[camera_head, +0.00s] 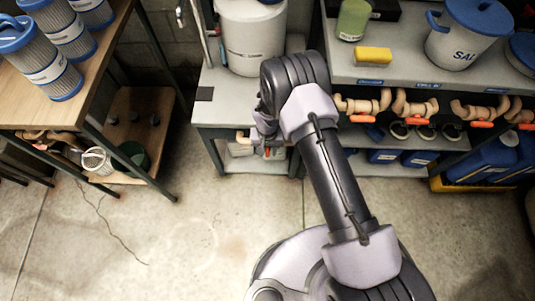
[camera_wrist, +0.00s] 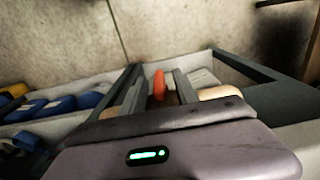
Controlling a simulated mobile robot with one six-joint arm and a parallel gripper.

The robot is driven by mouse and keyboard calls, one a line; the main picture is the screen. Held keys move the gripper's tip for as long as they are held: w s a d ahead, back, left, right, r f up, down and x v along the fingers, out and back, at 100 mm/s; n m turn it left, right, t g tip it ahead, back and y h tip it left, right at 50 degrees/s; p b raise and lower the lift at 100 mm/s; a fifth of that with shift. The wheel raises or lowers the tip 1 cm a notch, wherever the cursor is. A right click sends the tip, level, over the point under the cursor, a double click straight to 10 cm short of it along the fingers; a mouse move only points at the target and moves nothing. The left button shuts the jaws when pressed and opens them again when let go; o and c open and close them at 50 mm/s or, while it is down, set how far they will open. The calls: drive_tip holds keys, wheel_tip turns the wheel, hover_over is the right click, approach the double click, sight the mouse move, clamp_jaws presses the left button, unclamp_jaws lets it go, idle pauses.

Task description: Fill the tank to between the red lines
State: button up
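A pale grey cylindrical tank (camera_head: 252,42) stands on the middle bench; its top is cut off by the picture edge. No red lines show on it from here. Below the bench edge is tan pipework (camera_head: 243,138) with an orange valve handle (camera_head: 268,152), partly hidden by my arm. In the wrist view my gripper (camera_wrist: 159,76) is open, one finger on each side of the orange handle (camera_wrist: 159,86). Gaps show between the handle and both fingers. Tan pipe (camera_wrist: 219,93) lies just right of the fingers. In the head view my arm hides most of the gripper.
Several other orange-handled valves (camera_head: 358,118) line the right bench's front. Blue jugs (camera_head: 487,160) stand below. A salt bucket (camera_head: 468,35), green bottle (camera_head: 353,19) and yellow sponge (camera_head: 373,56) are on top. A wooden table (camera_head: 84,91) with filter cartridges stands left. The floor between is clear.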

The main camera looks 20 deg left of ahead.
drive_tip(key=shift+f, duration=0.8)
drive_tip(key=shift+w, duration=0.1)
clamp_jaws()
drive_tip(key=t+h, duration=0.1)
drive_tip(key=h, duration=0.3)
drive_tip(key=shift+h, duration=1)
drive_tip(key=shift+t, duration=0.3)
